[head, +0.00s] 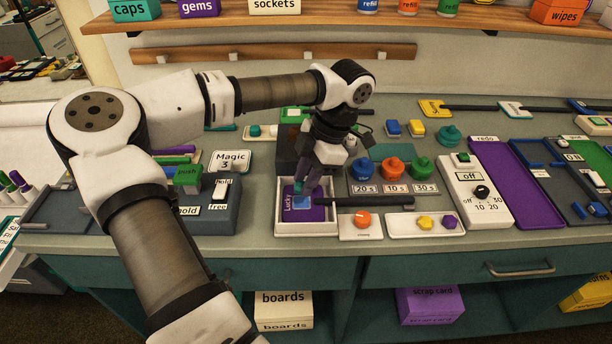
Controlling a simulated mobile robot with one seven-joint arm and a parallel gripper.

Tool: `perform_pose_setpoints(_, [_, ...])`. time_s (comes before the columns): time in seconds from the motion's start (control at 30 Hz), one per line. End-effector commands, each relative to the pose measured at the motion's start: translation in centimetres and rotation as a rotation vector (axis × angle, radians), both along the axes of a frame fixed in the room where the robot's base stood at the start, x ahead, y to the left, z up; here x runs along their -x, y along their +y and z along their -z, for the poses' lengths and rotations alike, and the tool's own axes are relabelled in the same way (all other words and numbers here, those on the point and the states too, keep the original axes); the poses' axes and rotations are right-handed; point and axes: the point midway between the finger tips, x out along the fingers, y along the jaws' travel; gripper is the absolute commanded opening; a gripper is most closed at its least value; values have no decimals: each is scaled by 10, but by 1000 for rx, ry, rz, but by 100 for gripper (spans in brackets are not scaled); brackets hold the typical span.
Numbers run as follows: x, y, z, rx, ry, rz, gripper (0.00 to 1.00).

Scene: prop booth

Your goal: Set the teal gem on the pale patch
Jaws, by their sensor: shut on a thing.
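My gripper (304,188) points down over the white-rimmed tray (327,230) at the middle of the counter. It is shut on a small teal piece, taken as the teal gem, which the fingers mostly hide. A purple card marked "Lucky" (318,213) lies in this tray.
A white holder (398,230) with a yellow gem (425,222) and a purple gem (449,221) lies to the right. A dark bar (370,201) juts right from the tray. Red (393,168) and green (420,167) knobs stand behind. A box marked "Magic 3" (231,160) stands left.

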Motion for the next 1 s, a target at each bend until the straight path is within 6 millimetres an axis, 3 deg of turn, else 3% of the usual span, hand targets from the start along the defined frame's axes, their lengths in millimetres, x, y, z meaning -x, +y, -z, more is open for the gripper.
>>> perform_pose_setpoints(0.4, [0, 0, 17, 0, 0, 0, 7])
perform_pose_setpoints(1.0, [0, 0, 18, 0, 0, 0, 7])
